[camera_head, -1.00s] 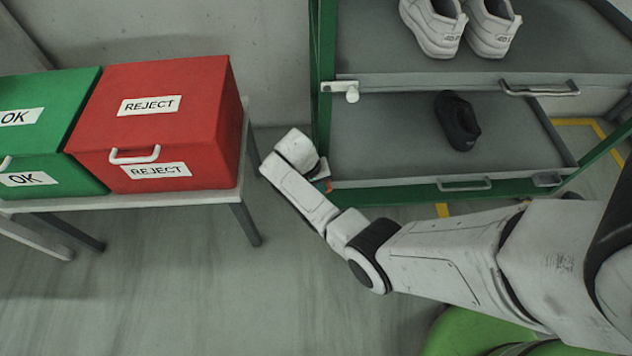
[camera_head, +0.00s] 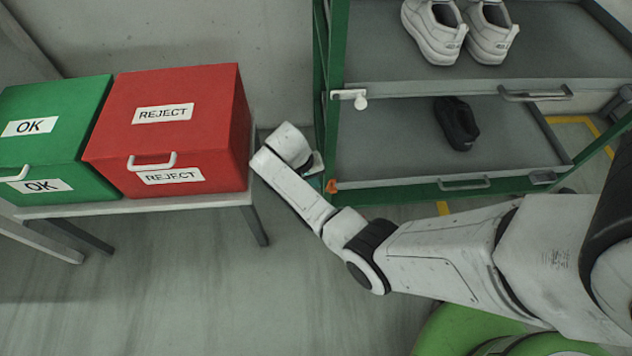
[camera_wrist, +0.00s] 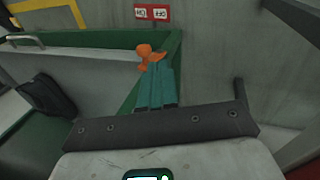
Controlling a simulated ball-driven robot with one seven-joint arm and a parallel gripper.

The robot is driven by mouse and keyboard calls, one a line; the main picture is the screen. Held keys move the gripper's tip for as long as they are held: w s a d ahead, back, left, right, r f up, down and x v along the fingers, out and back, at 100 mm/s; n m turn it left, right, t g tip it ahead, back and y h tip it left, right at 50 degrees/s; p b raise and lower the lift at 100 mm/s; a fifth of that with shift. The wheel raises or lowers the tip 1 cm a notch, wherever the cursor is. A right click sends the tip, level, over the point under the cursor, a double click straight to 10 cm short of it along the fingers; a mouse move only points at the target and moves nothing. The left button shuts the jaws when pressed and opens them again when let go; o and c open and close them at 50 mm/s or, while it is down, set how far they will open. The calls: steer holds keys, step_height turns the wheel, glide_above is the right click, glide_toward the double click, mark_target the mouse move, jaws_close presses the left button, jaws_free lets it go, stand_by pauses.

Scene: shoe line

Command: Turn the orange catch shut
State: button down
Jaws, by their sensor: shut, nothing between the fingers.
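The orange catch (camera_head: 331,186) is at the front left corner post of the green rack, level with the lower shelf. In the wrist view the catch (camera_wrist: 146,53) has a round knob and a short lever, just beyond my fingertips. My gripper (camera_wrist: 158,70) is shut, its teal fingers together and empty. The fingertips overlap the catch's lower edge in that view; I cannot tell whether they touch it. In the head view my wrist hides most of the gripper.
The lower shelf (camera_head: 380,180) holds a black shoe (camera_head: 456,124). White shoes (camera_head: 436,32) stand on the upper shelf, with a white catch (camera_head: 349,95) at its corner. Left of my wrist are a red REJECT box (camera_head: 215,120) and a green OK box (camera_head: 50,115) on a table.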

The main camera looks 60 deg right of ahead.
steer(key=r, duration=0.3)
steer(key=r+p, duration=0.1)
steer(key=r, duration=0.1)
steer(key=shift+a+r+p, duration=0.2)
steer(key=shift+r+p, duration=0.1)
steer(key=shift+r, duration=0.1)
steer(key=shift+f, duration=0.1)
